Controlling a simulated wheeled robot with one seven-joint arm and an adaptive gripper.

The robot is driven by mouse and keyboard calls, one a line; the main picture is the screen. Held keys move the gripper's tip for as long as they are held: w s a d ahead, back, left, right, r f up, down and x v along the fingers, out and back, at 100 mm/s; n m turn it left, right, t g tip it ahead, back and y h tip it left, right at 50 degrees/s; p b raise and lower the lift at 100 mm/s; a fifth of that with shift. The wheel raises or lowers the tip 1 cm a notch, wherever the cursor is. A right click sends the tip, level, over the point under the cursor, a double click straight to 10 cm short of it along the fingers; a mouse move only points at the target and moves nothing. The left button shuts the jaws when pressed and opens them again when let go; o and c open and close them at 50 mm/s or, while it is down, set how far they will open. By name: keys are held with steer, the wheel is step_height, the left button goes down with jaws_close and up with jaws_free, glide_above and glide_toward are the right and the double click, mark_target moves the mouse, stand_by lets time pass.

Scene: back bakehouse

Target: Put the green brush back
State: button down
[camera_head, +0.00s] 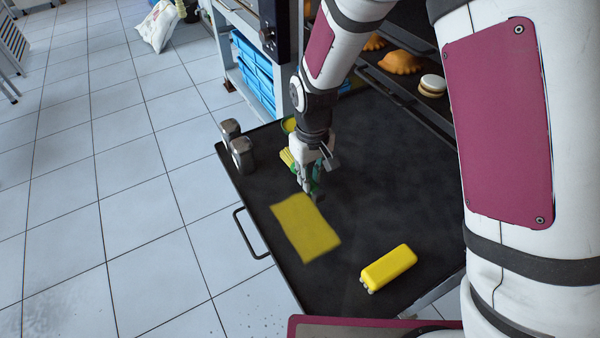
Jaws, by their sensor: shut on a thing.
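My gripper (312,188) is over the dark tray-like top, near the upper end of the yellow mat. It is shut on the green brush (317,172), of which only a small green part shows between and beside the fingers. Yellow-green bristle-like strips (287,158) stick out to the left of the gripper; they seem to belong to the brush. The yellow mat (305,228) lies flat on the top, just below the gripper in the picture. I cannot tell whether the brush touches the surface.
The dark top (375,155) has a raised rim and a side handle (247,236). A yellow block (388,268) lies at the front right. A yellow round item (289,125) is partly hidden behind my arm. Pastries (400,62) sit on a rack behind.

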steer(key=w, duration=0.1)
steer(key=w+a, duration=0.1)
steer(key=w, duration=0.1)
steer(key=w+a+b, duration=0.1)
steer(key=shift+w+a+f, duration=0.2)
steer(key=shift+a+f, duration=0.05)
steer(key=shift+f, duration=0.05)
steer(key=shift+w+a+f, duration=0.1)
steer(key=shift+w+f, duration=0.15)
steer(key=shift+f, duration=0.05)
step_height(320, 180, down, 3)
steer(key=shift+b, duration=0.95)
steer(key=c, duration=1.5)
jaws_free()
step_height(320, 180, up, 12)
steer(key=p, duration=0.4)
steer(key=shift+r, duration=0.1)
